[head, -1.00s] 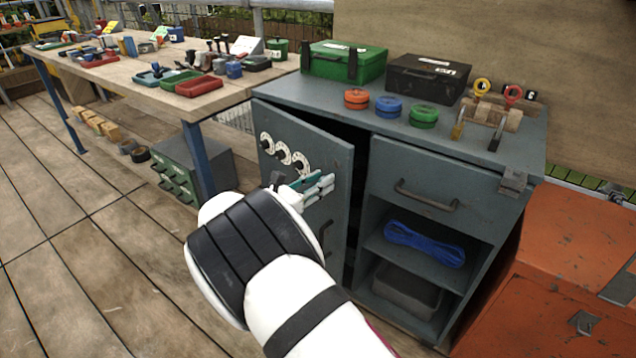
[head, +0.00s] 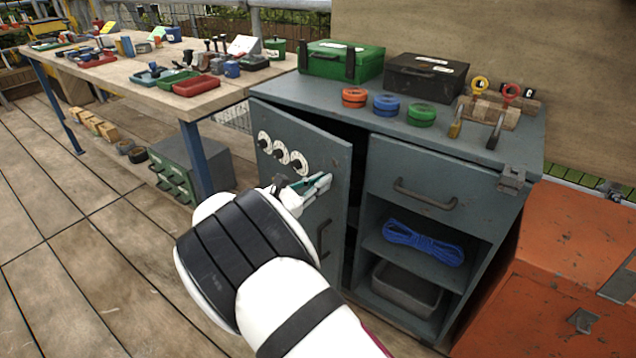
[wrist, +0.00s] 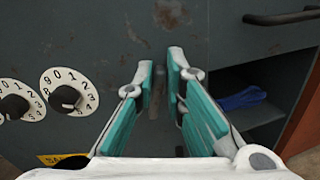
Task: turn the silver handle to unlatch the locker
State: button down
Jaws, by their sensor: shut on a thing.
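The grey-blue locker door (head: 290,190) stands ajar, with a dark gap along its right and top edges. It carries several white number dials, and a dark pull bar (head: 325,238) sits lower down. My gripper (head: 318,186) is at the door face, right of and just below the dials. In the wrist view its teal-padded fingers (wrist: 162,80) point at the door, with a narrow gap between the tips. It is shut on the silver handle, which the fingers largely hide; a small grey piece (wrist: 181,90) shows between them.
Right of the door are a drawer (head: 440,185) and open shelves with blue rope (head: 422,243) and a grey bin (head: 405,290). Boxes and coloured rings stand on top. A workbench (head: 190,105) and green drawer unit (head: 190,165) stand left. The floor at front left is clear.

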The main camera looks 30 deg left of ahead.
jog(key=shift+s+d+f+m+b, duration=0.1)
jog(key=shift+d+f+m+b, duration=0.15)
jog(key=shift+m+b, duration=1.85)
jog(key=shift+s+d+f+m+b, duration=0.15)
jog(key=shift+m+b, duration=0.8)
jog(key=shift+m, duration=2.2)
jog(key=shift+w+d+f+m+b, duration=0.15)
jog(key=shift+f+m+b, duration=0.15)
jog(key=shift+m+b, duration=1.8)
jog(key=shift+s+m+p, duration=0.1)
jog(key=shift+m+p, duration=0.3)
jog(key=shift+m, duration=0.35)
jog(key=c, duration=1.7)
grip_release()
jog(key=shift+d+f, duration=0.1)
jog(key=shift+f, duration=0.05)
jog(key=shift+s+f, duration=0.1)
jog(key=v, duration=1.2)
